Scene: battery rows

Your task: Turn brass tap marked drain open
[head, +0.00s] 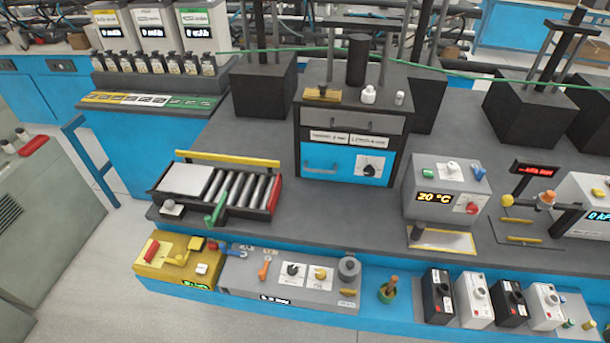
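No label reading "drain" can be made out at this size, so I cannot tell which part is the drain tap. A small brass-coloured piece (348,292) sits at the right end of the low grey control box (245,285), below a grey round cylinder. A yellow-brass knob (320,274) is on a white plate of the same box, beside a black knob (292,270). Another brass-coloured piece (322,92) lies on top of the drawer cabinet (300,125). Two yellow-brass bars (519,239) lie on the dark panel at the right. Neither of my grippers shows.
A roller conveyor (241,190) with a green lever stands on the grey bench (345,205). A yellow box (177,261) stands at front left. A grey unit reading 20 °C (440,183) stands right. Several black and white blocks (468,302) line the front right shelf.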

